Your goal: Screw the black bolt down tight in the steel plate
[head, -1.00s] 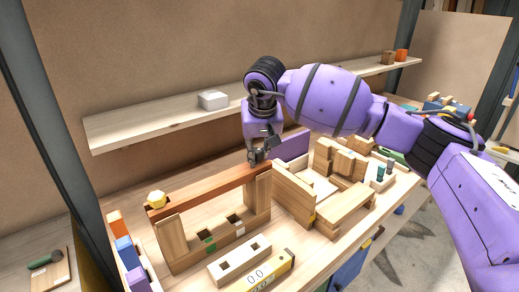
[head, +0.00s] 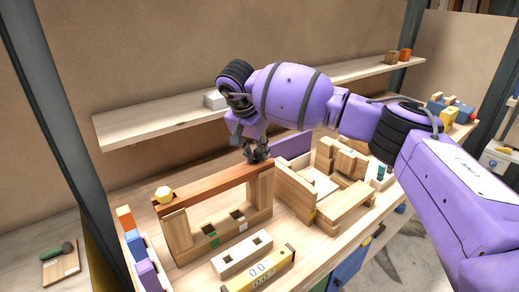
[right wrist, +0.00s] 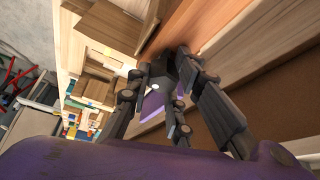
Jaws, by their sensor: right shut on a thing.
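My right gripper (head: 257,154) points down at the right end of a reddish-brown beam (head: 215,188), which lies across two wooden posts. In the right wrist view the fingers (right wrist: 160,75) close around a small dark piece, which I take to be the black bolt; its edges blend with the dark fingers. The fingertips are at the beam's surface. The steel plate cannot be made out, and how far the bolt sits down is hidden. My left gripper is not in view.
A pale block with two holes (head: 241,254) and a yellow gauge (head: 262,272) lie in front. Wooden frames (head: 295,190) stand close on the right. A shelf (head: 150,126) runs behind.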

